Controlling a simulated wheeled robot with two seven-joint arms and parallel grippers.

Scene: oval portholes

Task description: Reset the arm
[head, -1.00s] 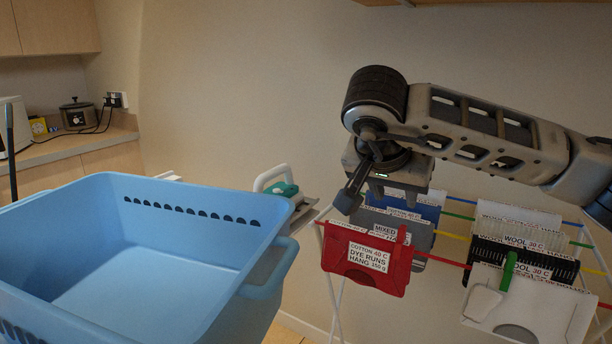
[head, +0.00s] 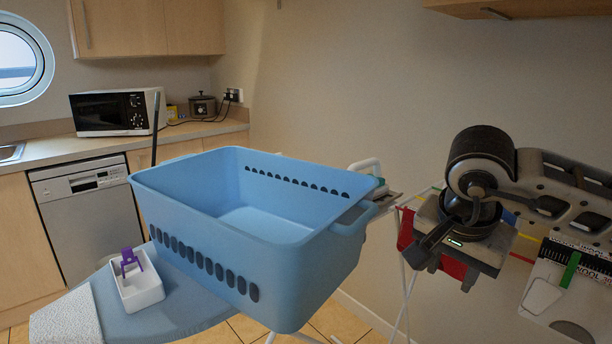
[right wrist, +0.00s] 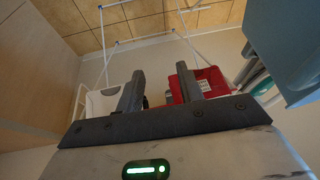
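My right arm reaches in from the right in the head view. Its gripper (head: 462,243) is in front of the drying rack, and its fingers are mostly hidden there behind its own body. In the right wrist view the two fingers of that gripper (right wrist: 160,76) stand apart with nothing held between them. A red hanging item (head: 407,229) shows partly behind the gripper; a red item with a white label (right wrist: 207,84) shows beyond the fingers in the right wrist view. My left gripper is in neither view.
A blue laundry basket (head: 290,249) stands on an ironing board (head: 190,312), beside a small white tray (head: 140,291) with a purple peg-like piece (head: 130,262). A white labelled item (head: 556,293) with a green clip (head: 570,270) hangs at right. A microwave (head: 117,112) sits on the counter.

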